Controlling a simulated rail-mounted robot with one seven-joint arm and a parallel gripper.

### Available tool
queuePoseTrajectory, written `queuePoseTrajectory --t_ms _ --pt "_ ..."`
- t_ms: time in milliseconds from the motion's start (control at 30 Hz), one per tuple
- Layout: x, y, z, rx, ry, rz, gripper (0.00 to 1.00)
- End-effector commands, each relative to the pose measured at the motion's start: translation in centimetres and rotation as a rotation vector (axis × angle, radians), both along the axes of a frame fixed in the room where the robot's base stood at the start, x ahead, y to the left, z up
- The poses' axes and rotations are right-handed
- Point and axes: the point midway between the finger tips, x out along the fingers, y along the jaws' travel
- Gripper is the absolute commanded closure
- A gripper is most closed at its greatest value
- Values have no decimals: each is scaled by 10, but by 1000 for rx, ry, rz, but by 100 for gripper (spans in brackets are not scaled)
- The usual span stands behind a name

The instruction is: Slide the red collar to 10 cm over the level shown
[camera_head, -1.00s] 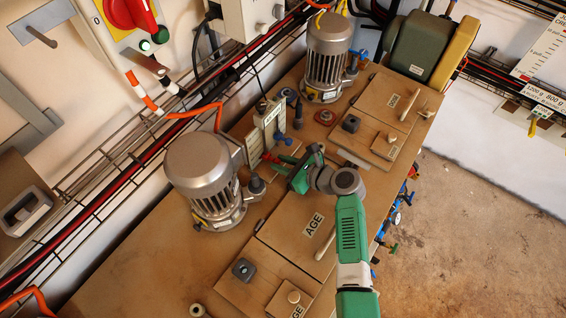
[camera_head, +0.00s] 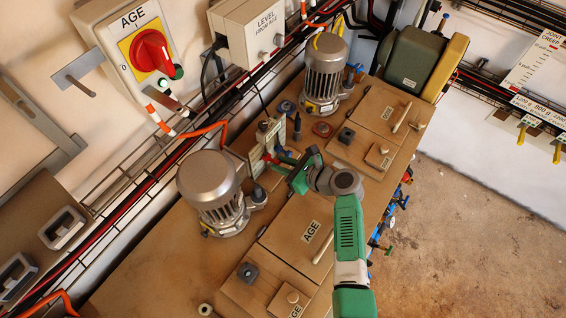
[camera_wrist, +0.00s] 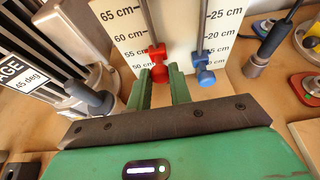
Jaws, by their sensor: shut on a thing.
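The red collar (camera_wrist: 157,56) sits on the left rod of a white scale board (camera_wrist: 184,30), close to the 55 cm mark in the wrist view. My gripper (camera_wrist: 162,72) is shut on the red collar's knob, one finger on each side. A blue collar (camera_wrist: 204,72) with a knob sits on the right rod, near the lower 15 cm mark. In the head view my gripper (camera_head: 277,160) reaches the red collar (camera_head: 267,158) from the right, and the board (camera_head: 275,136) shows nearly edge-on. A wall box (camera_head: 251,35) reads "LEVEL FROM AGE"; no level value is legible on its visible face.
Grey motors stand on the bench at the near left (camera_head: 209,183) and the far end (camera_head: 325,70). In the wrist view a dark-handled peg (camera_wrist: 270,45) stands right of the board, and another grey-topped peg (camera_wrist: 90,97) stands left of my gripper.

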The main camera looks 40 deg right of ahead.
Motion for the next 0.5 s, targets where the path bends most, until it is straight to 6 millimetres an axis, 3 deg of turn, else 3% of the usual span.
queuePoseTrajectory --t_ms 67,100,200,500 --pt "0 0 -1 0 0 0 100" --pt "0 0 -1 0 0 0 74" --pt "0 0 -1 1 0 0 57" --pt "-4 -1 1 0 1 -1 57"
